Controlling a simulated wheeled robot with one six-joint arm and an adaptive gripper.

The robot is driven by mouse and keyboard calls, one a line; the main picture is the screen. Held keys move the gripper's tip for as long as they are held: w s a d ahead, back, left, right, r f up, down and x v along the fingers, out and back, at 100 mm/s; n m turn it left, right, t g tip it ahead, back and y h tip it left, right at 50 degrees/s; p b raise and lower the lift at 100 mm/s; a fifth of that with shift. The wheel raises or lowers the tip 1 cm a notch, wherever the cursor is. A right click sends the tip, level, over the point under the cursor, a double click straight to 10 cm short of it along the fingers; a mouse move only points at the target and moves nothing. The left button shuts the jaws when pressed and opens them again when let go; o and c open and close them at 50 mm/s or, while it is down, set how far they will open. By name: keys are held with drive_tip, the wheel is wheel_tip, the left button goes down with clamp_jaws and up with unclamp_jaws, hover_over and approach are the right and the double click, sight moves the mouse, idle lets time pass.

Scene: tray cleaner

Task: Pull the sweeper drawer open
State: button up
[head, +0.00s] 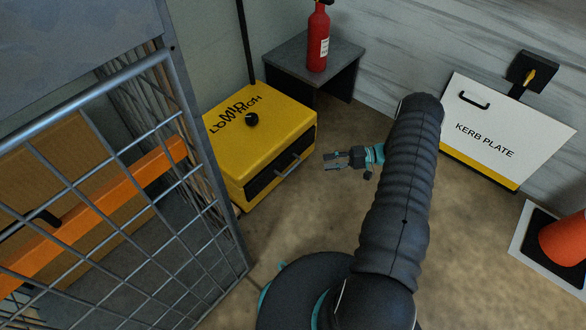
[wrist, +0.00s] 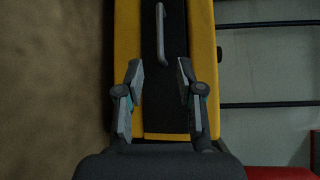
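The yellow sweeper (head: 285,117) stands on the floor with a knob and lettering on its top. Its dark drawer front (head: 260,186) faces my arm and looks flush with the body. A grey bar handle (head: 288,163) is on the drawer front. My gripper (head: 332,161) is right of the handle, apart from it, open and empty. In the wrist view the fingers (wrist: 160,72) are spread in front of the dark drawer front (wrist: 173,100). The handle (wrist: 160,34) shows above the fingertips there, roughly in line with the gap between them.
A wire-mesh gate (head: 130,195) with an orange bar stands at left, close to the sweeper. A grey stand (head: 290,58) with a fire extinguisher (head: 318,38) is behind. A kerb plate (head: 490,140) leans at right, near an orange cone (head: 565,240). Floor around the gripper is clear.

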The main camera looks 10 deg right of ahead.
sight(293, 167)
drive_tip(key=a, duration=0.4)
drive_tip(key=w+a+f, duration=0.1)
drive_tip(key=a, duration=0.4)
drive_tip(key=w+a+f, duration=0.1)
drive_tip(key=a, duration=0.3)
drive_tip(key=shift+a+p, duration=0.2)
drive_tip(key=shift+p, duration=0.1)
clamp_jaws()
